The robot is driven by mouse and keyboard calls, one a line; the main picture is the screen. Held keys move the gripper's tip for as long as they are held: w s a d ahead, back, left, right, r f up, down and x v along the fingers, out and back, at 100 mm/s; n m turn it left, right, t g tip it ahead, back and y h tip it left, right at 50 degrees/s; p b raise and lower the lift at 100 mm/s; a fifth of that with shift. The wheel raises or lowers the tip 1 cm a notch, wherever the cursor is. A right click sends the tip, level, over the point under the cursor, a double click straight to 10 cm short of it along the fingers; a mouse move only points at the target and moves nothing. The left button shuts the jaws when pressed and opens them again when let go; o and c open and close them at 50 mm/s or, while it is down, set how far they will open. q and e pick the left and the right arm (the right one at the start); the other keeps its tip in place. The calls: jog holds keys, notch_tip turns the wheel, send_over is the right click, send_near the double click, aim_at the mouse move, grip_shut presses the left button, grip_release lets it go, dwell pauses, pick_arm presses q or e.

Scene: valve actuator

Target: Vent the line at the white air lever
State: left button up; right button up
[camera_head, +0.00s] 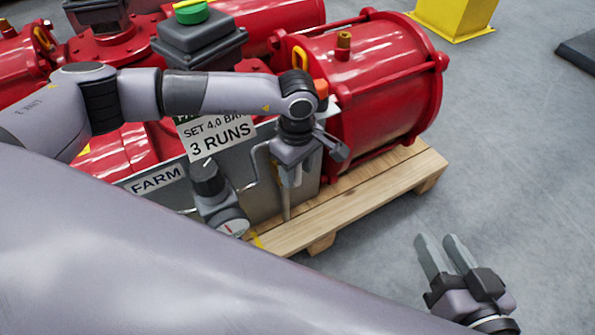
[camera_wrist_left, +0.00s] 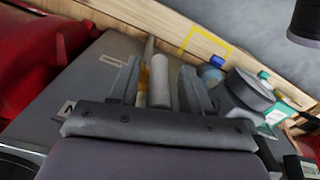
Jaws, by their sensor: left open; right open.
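My left gripper (camera_head: 290,180) points down in front of the grey panel under the sign, its arm reaching across from the left. In the left wrist view, the open left gripper (camera_wrist_left: 160,70) has a pale whitish cylinder (camera_wrist_left: 160,88) between its fingers, which looks like the white air lever. I cannot tell whether either finger touches it. A yellowish part shows beside the cylinder. In the head view I cannot make out the lever clearly, as the gripper covers that area. My right gripper (camera_head: 436,248) is open and empty above the bare floor at the lower right.
A dark regulator with a round gauge (camera_head: 232,227) stands left of my left gripper. A sign reading "3 RUNS" (camera_head: 222,138) is behind my arm. The red actuator cylinder (camera_head: 385,85) sits on a wooden pallet (camera_head: 350,205).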

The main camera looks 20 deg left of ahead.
pick_arm(q)
jog(key=shift+f, duration=0.15)
grip_shut()
jog(key=shift+w+d+f+g+y, duration=0.1)
jog(key=shift+w+d+g+y, duration=0.15)
jog(key=shift+w+g+y, duration=0.05)
jog(key=shift+w+d+g+y+b, duration=0.3)
jog(key=shift+w+g+y+b, duration=0.25)
jog(key=shift+g+b, duration=0.25)
pick_arm(e)
jog(key=shift+s+d+r+n+t, duration=0.1)
jog(key=shift+d+r+n+t, duration=0.1)
jog(key=shift+d+n+t, duration=0.25)
pick_arm(q)
jog(key=shift+s, duration=0.1)
pick_arm(e)
jog(key=shift+d, duration=0.1)
pick_arm(q)
grip_release()
pick_arm(e)
jog(key=shift+f, duration=0.15)
